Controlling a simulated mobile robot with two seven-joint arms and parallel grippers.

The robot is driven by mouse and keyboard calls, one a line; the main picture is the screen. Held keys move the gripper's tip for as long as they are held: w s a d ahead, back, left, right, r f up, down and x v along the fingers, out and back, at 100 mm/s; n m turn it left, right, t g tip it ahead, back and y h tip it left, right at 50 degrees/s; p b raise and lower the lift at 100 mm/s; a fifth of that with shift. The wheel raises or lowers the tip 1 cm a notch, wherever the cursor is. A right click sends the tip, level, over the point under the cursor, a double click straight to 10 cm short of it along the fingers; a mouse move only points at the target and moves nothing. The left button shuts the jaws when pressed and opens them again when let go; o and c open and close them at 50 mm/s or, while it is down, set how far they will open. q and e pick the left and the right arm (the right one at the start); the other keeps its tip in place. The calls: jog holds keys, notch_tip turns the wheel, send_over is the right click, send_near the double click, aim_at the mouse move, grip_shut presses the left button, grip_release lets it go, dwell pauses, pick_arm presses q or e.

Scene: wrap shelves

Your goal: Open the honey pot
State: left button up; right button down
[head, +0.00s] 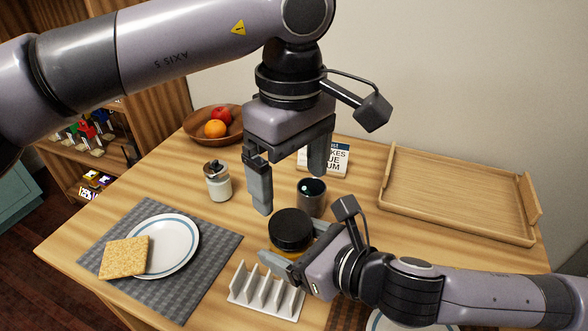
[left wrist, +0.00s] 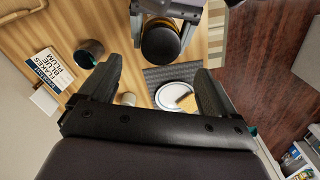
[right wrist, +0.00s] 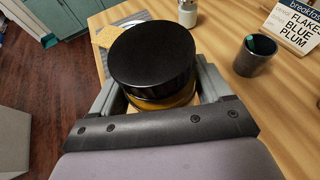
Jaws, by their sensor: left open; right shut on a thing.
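The honey pot has a black lid (head: 292,228) above an amber body (right wrist: 165,102). The lid sits on the pot in the head and right wrist views. My right gripper (head: 285,262) is shut around the amber body, below the lid. The pot also shows in the left wrist view (left wrist: 160,42). My left gripper (head: 291,190) is open and empty, above and behind the pot, its fingers pointing down and apart from the lid. Most of the pot's body is hidden by the lid and my right gripper.
A white toast rack (head: 262,295) stands just in front of the pot. A dark cup (head: 312,192) is close behind it. A plate (head: 172,243) with toast is left, a white jar (head: 218,186) and fruit bowl (head: 196,124) farther back. A wooden tray (head: 455,200) is right.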

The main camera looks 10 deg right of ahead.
aim_at(297, 220)
pick_arm(q)
jog(key=shift+d+f, duration=0.2)
jog(key=shift+f, duration=0.05)
notch_tip(297, 220, down, 7)
jog(key=shift+f, duration=0.2)
jog(key=c, duration=1.1)
jog(key=n, duration=0.5)
jog(key=shift+w+d+r, duration=0.15)
jog(key=n, duration=0.5)
jog(key=shift+w, duration=0.15)
jog(key=o, duration=1.1)
jog(key=shift+o, duration=0.2)
